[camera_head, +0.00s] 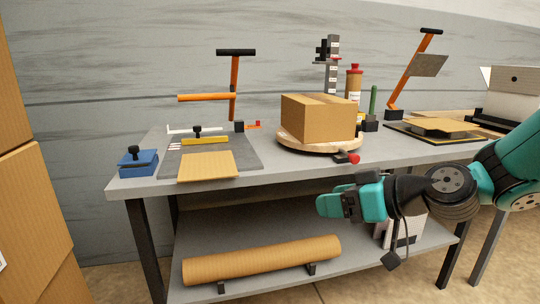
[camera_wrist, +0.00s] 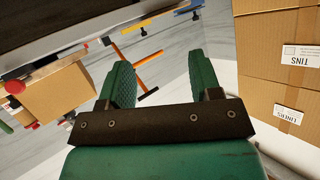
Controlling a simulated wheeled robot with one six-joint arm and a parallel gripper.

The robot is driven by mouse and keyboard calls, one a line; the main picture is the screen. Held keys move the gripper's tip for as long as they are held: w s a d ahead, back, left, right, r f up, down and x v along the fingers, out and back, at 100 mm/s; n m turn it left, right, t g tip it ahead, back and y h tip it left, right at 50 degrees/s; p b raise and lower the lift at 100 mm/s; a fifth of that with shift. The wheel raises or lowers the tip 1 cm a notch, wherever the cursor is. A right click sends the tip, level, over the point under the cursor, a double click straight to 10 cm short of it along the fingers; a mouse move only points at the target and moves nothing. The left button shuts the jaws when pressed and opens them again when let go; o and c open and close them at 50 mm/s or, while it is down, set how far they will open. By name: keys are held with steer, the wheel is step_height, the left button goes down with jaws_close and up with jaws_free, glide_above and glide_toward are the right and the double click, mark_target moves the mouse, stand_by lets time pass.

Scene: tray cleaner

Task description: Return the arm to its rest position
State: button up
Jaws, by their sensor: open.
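My teal arm (camera_head: 505,170) reaches in from the right in the head view. My gripper (camera_head: 328,204) is in front of the grey workbench (camera_head: 275,178), level with a spot just below its front edge, and points left. In the wrist view my gripper (camera_wrist: 160,68) shows two green fingers spread apart with nothing between them. The gripper appears apart from everything on the bench.
A cardboard box (camera_head: 318,118) sits on a round wooden board (camera_head: 290,142). A blue block (camera_head: 138,163) and a yellow pad (camera_head: 208,166) lie on the left. A brown roll (camera_head: 262,260) lies on the lower shelf. Stacked cartons (camera_wrist: 282,60) stand beside the gripper's view.

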steer(key=s+d+f+m+g+h, duration=0.15)
steer(key=s+g+h, duration=0.6)
steer(key=s, duration=1.55)
step_height(320, 180, up, 19)
steer(key=p, duration=1.8)
steer(key=shift+w+d+f+y, duration=0.15)
steer(key=shift+w+d+y, duration=0.1)
steer(key=shift+d+y, duration=0.15)
steer(key=shift+g, duration=0.25)
